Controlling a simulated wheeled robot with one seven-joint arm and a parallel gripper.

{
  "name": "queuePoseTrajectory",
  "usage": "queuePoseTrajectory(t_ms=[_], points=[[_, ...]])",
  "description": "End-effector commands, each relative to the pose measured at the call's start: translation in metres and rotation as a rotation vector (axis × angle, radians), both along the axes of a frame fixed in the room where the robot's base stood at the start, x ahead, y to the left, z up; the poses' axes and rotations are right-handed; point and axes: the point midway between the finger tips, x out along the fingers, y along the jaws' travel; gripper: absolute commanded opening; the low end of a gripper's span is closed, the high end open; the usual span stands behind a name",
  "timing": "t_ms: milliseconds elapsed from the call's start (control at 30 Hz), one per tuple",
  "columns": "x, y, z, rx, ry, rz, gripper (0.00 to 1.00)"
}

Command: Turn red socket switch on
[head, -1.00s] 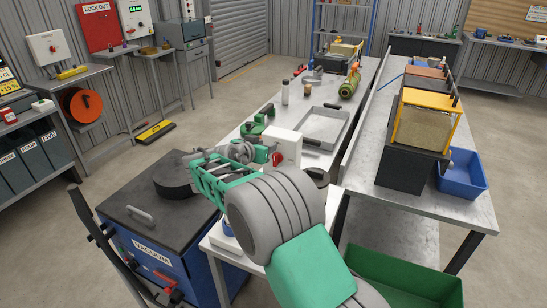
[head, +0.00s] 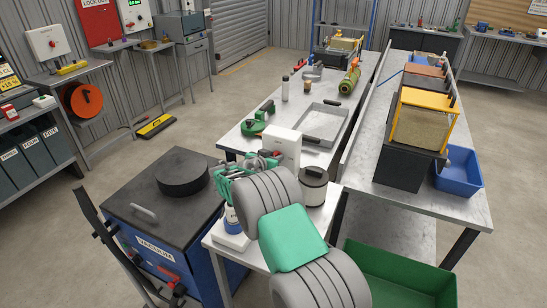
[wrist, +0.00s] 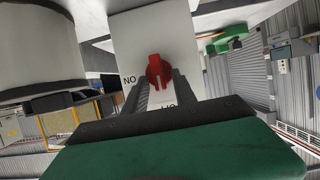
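The red rotary switch (wrist: 158,70) sits on the front of a white socket box (wrist: 128,30) in the wrist view. An upside-down "ON" label is left of the knob. Another label below it is partly hidden by my gripper. A pale mark on the knob's lower end points toward that label. My gripper (wrist: 162,85) is open, with one finger on each side of the knob's lower part; I cannot tell whether they touch it. In the head view the white box (head: 285,145) stands on the small bench, with my gripper (head: 268,158) close at its front.
A black-lidded canister (head: 313,187) stands right beside the box. A blue vacuum unit (head: 165,235) is at left. A metal tray (head: 325,122) and a green tool (head: 258,130) lie on the bench behind. A green bin (head: 400,275) is at lower right.

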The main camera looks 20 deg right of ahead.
Motion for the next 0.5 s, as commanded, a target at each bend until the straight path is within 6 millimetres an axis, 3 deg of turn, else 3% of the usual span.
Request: queuePoseTrajectory(t_ms=[367,500], points=[[-0.0002,0.0002,0.0002,0.0,0.0,0.0,0.0],[-0.0002,0.0002,0.0002,0.0,0.0,0.0,0.0]])
